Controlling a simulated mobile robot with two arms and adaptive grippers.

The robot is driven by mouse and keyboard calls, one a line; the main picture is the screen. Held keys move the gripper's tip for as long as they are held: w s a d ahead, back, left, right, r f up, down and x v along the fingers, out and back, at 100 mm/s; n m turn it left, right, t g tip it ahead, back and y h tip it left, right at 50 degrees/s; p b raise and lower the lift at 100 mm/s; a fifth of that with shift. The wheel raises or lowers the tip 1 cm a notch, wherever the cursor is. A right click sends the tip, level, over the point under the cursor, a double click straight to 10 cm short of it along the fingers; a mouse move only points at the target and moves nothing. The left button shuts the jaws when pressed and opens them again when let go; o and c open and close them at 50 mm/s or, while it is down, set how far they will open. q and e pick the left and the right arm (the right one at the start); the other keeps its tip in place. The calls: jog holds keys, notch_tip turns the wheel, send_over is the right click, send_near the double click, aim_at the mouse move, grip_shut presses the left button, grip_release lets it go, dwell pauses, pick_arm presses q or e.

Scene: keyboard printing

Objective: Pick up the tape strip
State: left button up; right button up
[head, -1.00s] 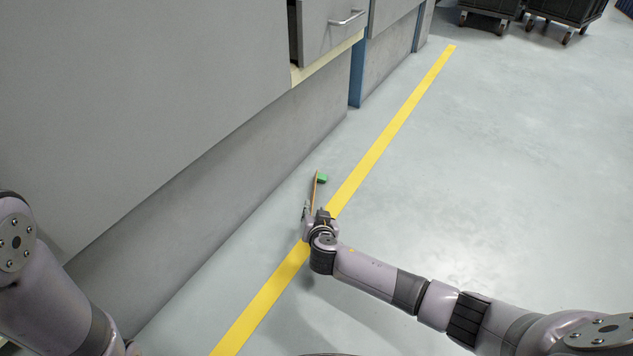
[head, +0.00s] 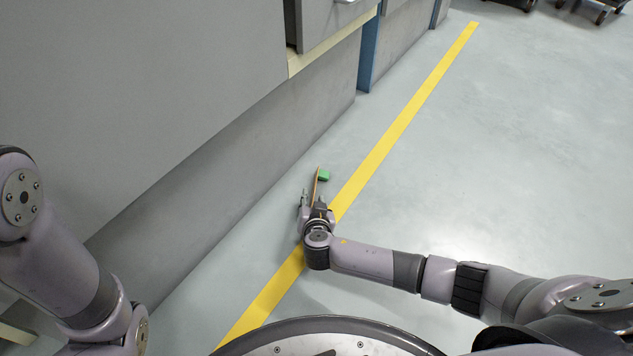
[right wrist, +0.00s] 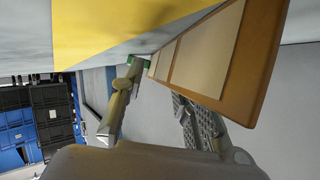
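A thin orange-brown strip (head: 316,182) stands out at my right gripper in the head view. In the right wrist view this strip (right wrist: 215,55) is large, with pale panels on its face, and runs from the upper right down toward the fingertips. I cannot tell for sure that it is the tape strip. My right gripper (head: 312,200) is low over the floor, and its fingers are apart in the right wrist view (right wrist: 158,88). The strip's lower edge overlaps one finger; firm contact is not clear. My left arm is at the lower left; its gripper is out of view.
A small green block (head: 324,176) lies on the floor beside the strip's far end. A yellow floor line (head: 405,115) runs past the gripper. A grey cabinet (head: 130,90) stands along the left. The floor at right is open, with wheeled carts (head: 601,10) far back.

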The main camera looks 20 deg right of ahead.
jog(key=shift+s, duration=0.1)
grip_shut()
jog(key=shift+r, duration=0.1)
dwell(0.6)
